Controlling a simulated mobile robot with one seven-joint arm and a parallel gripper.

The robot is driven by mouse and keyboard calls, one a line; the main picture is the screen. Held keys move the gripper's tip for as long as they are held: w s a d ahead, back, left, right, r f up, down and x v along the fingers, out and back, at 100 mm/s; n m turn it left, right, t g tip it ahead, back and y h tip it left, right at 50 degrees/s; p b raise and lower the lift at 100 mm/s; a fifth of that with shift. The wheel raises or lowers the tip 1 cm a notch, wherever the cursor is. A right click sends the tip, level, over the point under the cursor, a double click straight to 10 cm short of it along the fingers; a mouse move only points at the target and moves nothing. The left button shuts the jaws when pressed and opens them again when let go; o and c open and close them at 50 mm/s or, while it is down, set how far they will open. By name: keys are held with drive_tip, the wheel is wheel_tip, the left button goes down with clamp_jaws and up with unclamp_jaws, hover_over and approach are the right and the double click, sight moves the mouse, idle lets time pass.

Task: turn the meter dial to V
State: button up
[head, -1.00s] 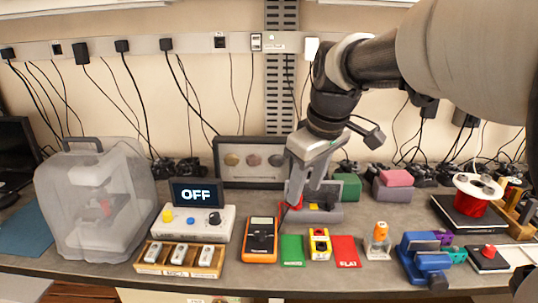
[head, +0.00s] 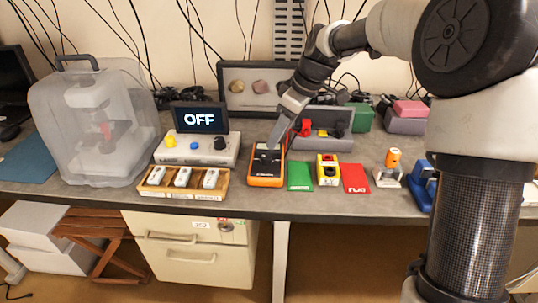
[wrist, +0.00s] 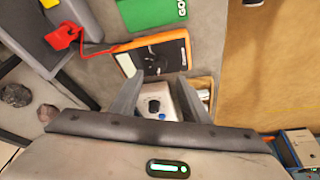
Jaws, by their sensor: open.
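The meter (head: 251,172) is a black handheld unit with an orange rim, lying on the bench; it also shows in the wrist view (wrist: 178,55). Its dark dial is small, and its setting is not readable. My gripper (head: 275,143) is above the meter's back end, pointing down at a slant, and partly covers it in the head view. In the wrist view my gripper (wrist: 170,83) has its fingers apart with nothing held. One finger overlaps the meter's edge there. I cannot tell whether they touch.
A white box (head: 170,150) with yellow, blue and black controls stands left of the meter, below a screen reading OFF (head: 199,119). A wooden tray (head: 150,191) is in front of it. Green (head: 300,177) and red (head: 355,179) cards and a yellow block (head: 328,171) lie right.

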sight(267, 156)
drive_tip(key=b+x, duration=0.1)
drive_tip(key=x, duration=0.7)
drive_tip(key=shift+c, duration=0.3)
drive_tip(key=c, duration=1)
drive_tip(key=shift+o, duration=0.2)
drive_tip(key=shift+m, duration=0.4)
drive_tip(key=m, duration=0.1)
drive_tip(key=m+t+h, duration=0.1)
drive_tip(key=m, duration=0.1)
drive_tip(key=shift+s+a+m+t+b, duration=0.1)
drive_tip(key=shift+a+m+t+b, duration=0.05)
drive_tip(key=shift+m+t+b, duration=0.2)
drive_tip(key=shift+a+m+t+h, duration=0.1)
drive_tip(key=shift+m+t+h, duration=0.45)
drive_tip(key=shift+m, duration=1.6)
drive_tip(key=shift+h, duration=0.25)
